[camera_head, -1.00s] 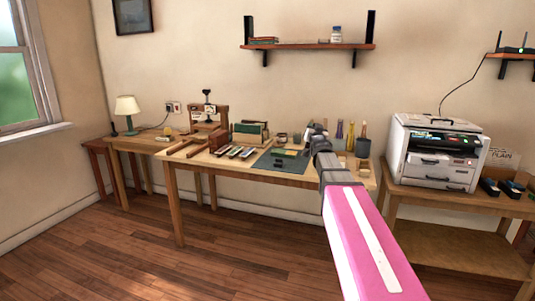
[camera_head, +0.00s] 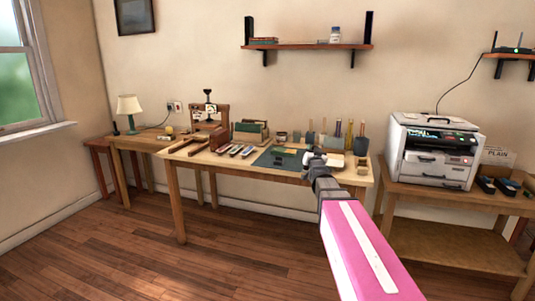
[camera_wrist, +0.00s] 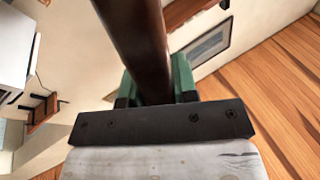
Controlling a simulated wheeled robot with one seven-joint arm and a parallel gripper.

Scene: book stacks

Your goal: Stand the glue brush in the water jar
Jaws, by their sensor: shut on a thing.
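My gripper (camera_head: 315,157) is above the right part of the workbench (camera_head: 270,171). In the wrist view, its green-padded fingers (camera_wrist: 157,86) are shut on a thick dark brown handle (camera_wrist: 137,40), which I take to be the glue brush. The handle runs out of the top of that view, and its bristles are not visible. In the head view the held brush is too small to make out. Several small containers stand along the back of the workbench, among them a dark grey pot (camera_head: 361,146); I cannot tell which is the water jar.
A dark green mat (camera_head: 270,160) lies mid-bench, with a wooden press (camera_head: 205,135) and upright books (camera_head: 250,132) to its left. Tall bottles (camera_head: 338,130) stand at the back right. A white printer (camera_head: 433,150) is on the side table. A shelf (camera_head: 310,46) hangs above.

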